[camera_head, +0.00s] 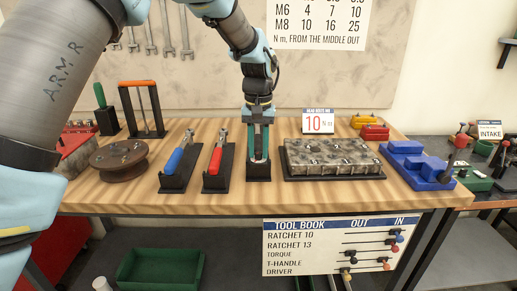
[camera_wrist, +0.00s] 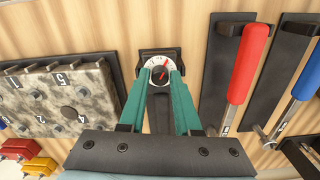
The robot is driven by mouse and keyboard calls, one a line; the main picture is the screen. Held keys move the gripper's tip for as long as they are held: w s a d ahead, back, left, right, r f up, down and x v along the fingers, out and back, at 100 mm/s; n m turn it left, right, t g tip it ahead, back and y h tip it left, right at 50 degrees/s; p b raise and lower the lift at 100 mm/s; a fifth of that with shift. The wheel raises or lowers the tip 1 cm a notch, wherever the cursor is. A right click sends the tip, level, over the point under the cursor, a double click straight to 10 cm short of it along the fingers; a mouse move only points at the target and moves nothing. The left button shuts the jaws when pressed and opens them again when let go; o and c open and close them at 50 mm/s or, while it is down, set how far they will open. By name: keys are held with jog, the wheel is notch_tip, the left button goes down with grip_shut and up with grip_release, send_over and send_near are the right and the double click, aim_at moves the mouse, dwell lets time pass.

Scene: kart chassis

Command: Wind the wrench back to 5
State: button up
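In the head view the black stand (camera_head: 258,172) is at the middle of the bench, with the wrench mostly hidden. My gripper (camera_head: 258,152) points down over this stand. In the wrist view its teal fingers (camera_wrist: 160,84) are apart, one on each side of the dial. The red centre stands clear of both fingers; contact with the dial's rim is unclear.
A sign reading 10 N m (camera_head: 319,122) stands behind. A blue-handled tool (camera_head: 174,162) and a red-handled tool (camera_head: 216,160) lie in black holders to the left.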

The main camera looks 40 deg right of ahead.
aim_at(258, 152)
jog(key=shift+o, duration=0.4)
jog(key=shift+r, duration=0.1)
jog(key=shift+r, duration=0.3)
notch_tip(258, 152, up, 10)
jog(key=b, duration=0.2)
jog(key=shift+a, duration=0.1)
jog(key=w+a+f+n, duration=0.25)
jog(key=w+a, duration=0.35)
jog(key=a, duration=0.6)
jog(key=w+a+f+n, duration=0.25)
jog(key=w+a, duration=0.35)
jog(key=a, duration=0.6)
jog(key=s+a+f+n, duration=0.1)
jog(key=s+a+f, duration=0.1)
jog(key=a, duration=0.6)
jog(key=s+a+f+n+t, duration=0.1)
jog(key=s+a+f, duration=0.2)
jog(key=a, duration=0.5)
jog(key=s+a+f+n, duration=0.1)
jog(key=s+a+f, duration=0.1)
jog(key=a, duration=0.7)
jog(key=shift+s+f+t, duration=0.3)
jog(key=shift+s+f, duration=0.1)
jog(key=shift+s, duration=0.2)
